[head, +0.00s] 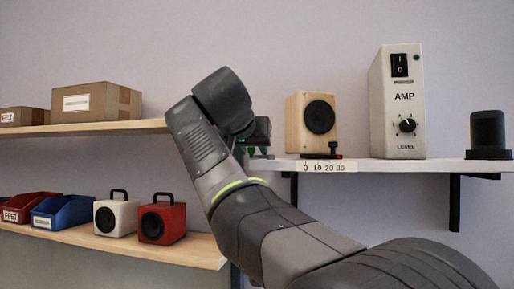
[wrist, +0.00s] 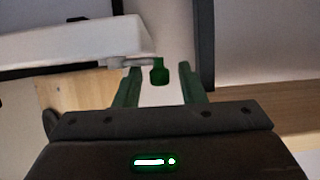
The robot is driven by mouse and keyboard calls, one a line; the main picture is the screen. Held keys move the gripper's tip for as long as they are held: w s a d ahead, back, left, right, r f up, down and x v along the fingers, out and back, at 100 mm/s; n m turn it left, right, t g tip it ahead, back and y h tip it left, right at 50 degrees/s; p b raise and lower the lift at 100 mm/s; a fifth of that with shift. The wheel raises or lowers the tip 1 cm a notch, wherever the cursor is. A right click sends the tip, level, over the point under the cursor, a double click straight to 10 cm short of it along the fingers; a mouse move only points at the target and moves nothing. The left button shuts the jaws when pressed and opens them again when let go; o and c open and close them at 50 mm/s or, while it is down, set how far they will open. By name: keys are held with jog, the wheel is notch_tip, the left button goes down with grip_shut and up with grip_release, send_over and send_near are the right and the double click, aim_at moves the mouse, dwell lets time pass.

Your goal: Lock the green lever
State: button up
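The green lever (wrist: 159,74) shows in the wrist view as a small dark green knob beside a grey fitting at the white shelf's edge. My gripper (wrist: 158,66) is open, with one finger on each side of the lever and a visible gap on both sides.
The white shelf (head: 440,167) carries a wooden speaker (head: 297,124), a white amp (head: 398,125) and a black cylinder (head: 488,132). A scale strip (head: 324,167) runs along its front edge. Wooden shelves at left hold boxes (head: 88,102), bins (head: 62,212) and a red speaker (head: 174,222).

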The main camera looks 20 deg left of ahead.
aim_at(253, 151)
grip_shut()
jog(key=shift+s, duration=0.15)
jog(key=shift+s+d+r+n+g+y+p, duration=0.15)
jog(key=shift+n+y+p, duration=0.2)
jog(key=shift+n+y, duration=0.25)
jog(key=shift+s+d+n+g+y+p, duration=0.15)
jog(key=shift+n+y+p, duration=0.2)
jog(key=shift+n+y, duration=0.25)
jog(key=shift+s+d+r+n+g+y+p, duration=0.15)
jog(key=shift+n+y+p, duration=0.2)
jog(key=shift+n+y, duration=0.25)
jog(key=n+y+p, duration=0.1)
jog(key=n+g+y+p, duration=0.1)
jog(key=s+d+n+g+y+p, duration=0.1)
jog(key=y, duration=0.1)
jog(key=n+g+y+p, duration=0.1)
jog(key=d+n+g+y+p, duration=0.1)
jog(key=n+g, duration=0.1)
jog(key=shift+s+d+f+n, duration=0.1)
jog(key=shift+s+f+n, duration=0.1)
jog(key=shift+n, duration=0.1)
jog(key=shift+s+d+f+n+g+y+p, duration=0.1)
jog(key=shift+d+n+g+y+p, duration=0.15)
jog(key=shift+n+g+y, duration=0.55)
jog(key=shift+s+d+n+g+y+p, duration=0.15)
jog(key=shift+d+n+g+y, duration=0.25)
jog(key=shift+n+g, duration=0.75)
jog(key=shift+w, duration=0.1)
